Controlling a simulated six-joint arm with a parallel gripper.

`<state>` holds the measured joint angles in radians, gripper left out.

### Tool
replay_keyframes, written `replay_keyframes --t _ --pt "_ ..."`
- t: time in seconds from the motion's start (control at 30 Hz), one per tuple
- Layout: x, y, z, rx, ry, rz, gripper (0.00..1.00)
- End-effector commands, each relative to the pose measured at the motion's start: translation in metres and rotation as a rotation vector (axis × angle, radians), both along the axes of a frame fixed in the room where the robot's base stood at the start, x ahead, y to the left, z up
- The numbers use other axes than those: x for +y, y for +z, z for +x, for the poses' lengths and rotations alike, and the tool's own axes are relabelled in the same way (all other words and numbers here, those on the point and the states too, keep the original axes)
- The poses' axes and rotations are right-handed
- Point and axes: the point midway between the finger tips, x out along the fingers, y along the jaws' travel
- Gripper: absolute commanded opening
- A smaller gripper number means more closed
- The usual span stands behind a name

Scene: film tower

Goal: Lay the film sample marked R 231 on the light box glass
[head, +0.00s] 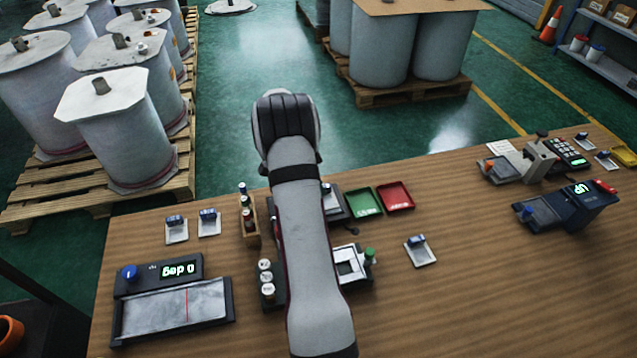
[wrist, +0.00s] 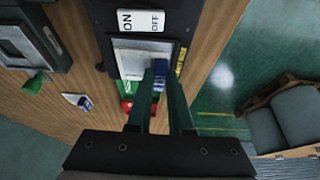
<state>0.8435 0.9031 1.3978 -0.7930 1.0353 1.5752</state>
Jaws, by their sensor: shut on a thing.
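My gripper (wrist: 165,82) is shut on the blue grip of a film sample (wrist: 160,74) in the wrist view. It is over the dark-framed light box (wrist: 104,45), whose pale glass (wrist: 128,50) shows beyond the fingers. A pale grey patch lies by the grip; I cannot tell whether it is the sample's film or glass, or whether they touch. The sample's mark is not readable. In the head view my arm hides the gripper and most of the light box (head: 338,212).
A green tray (head: 363,202) and a red tray (head: 394,196) stand beside the light box. Other blue-gripped samples lie at left (head: 176,230) and right (head: 421,251). A bottle rack (head: 248,222) stands left of my arm. The table's front right is clear.

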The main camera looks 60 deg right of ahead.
Motion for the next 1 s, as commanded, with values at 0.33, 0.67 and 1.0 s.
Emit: replay_keyframes --t 0.33,0.67,1.0 --pt "0.0006 -0.0015 0.0008 0.0 0.0 0.0 0.0" --pt "0.0007 -0.0061 0.0007 0.0 0.001 0.0 0.0" --pt "0.0007 -0.006 0.0007 0.0 0.0 0.0 0.31"
